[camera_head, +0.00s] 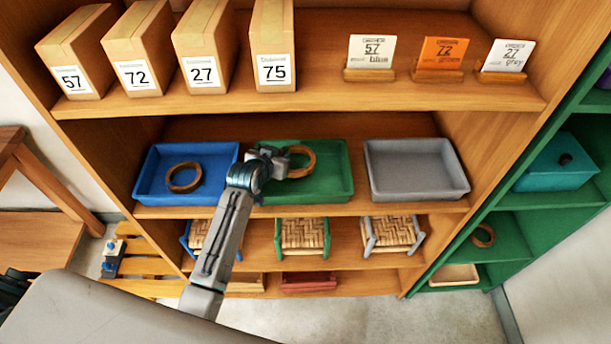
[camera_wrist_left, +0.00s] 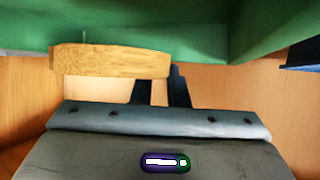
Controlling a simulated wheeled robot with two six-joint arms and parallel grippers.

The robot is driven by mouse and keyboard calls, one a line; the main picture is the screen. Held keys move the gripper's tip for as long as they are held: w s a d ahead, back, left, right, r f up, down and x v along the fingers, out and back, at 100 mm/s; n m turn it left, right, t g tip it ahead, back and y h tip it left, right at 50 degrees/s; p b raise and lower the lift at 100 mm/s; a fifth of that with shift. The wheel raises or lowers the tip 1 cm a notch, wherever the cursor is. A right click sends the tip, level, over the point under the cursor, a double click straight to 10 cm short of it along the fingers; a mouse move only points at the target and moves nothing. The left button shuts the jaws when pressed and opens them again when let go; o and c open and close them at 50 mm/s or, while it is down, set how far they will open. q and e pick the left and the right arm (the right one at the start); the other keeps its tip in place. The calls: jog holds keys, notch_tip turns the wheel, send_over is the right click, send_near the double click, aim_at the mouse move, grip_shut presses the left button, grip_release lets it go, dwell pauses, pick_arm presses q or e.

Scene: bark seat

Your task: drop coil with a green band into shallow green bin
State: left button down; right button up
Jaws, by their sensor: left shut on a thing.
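My left gripper (camera_head: 278,160) is shut on a brown coil (camera_head: 313,161), over the shallow green bin (camera_head: 335,190) on the middle shelf. In the head view the coil overlaps the bin's interior; I cannot tell whether it touches the bin. In the left wrist view the coil (camera_wrist_left: 110,61) shows edge-on as a light wooden strip at the fingers, with the green bin (camera_wrist_left: 130,22) across the top. No green band shows on it in either view. My right gripper is not in view.
A blue bin (camera_head: 150,193) with another brown coil (camera_head: 172,184) stands on the left, and an empty grey bin (camera_head: 420,180) on the right. Numbered boxes (camera_head: 205,45) and cards (camera_head: 440,53) stand on the shelf above. Small woven stools (camera_head: 302,234) stand below.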

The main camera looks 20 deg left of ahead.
pick_arm(q)
jog(key=shift+s, duration=0.35)
jog(key=c, duration=1.3)
grip_release()
jog(key=shift+w+f, duration=0.1)
jog(key=shift+w, duration=0.05)
jog(key=shift+c, duration=0.2)
jog(key=shift+s+a+r, duration=0.1)
jog(key=shift+s+r, duration=0.1)
jog(key=shift+s, duration=0.35)
jog(key=b+v, duration=0.3)
jog(key=v, duration=0.6)
jog(key=shift+s+r, duration=0.25)
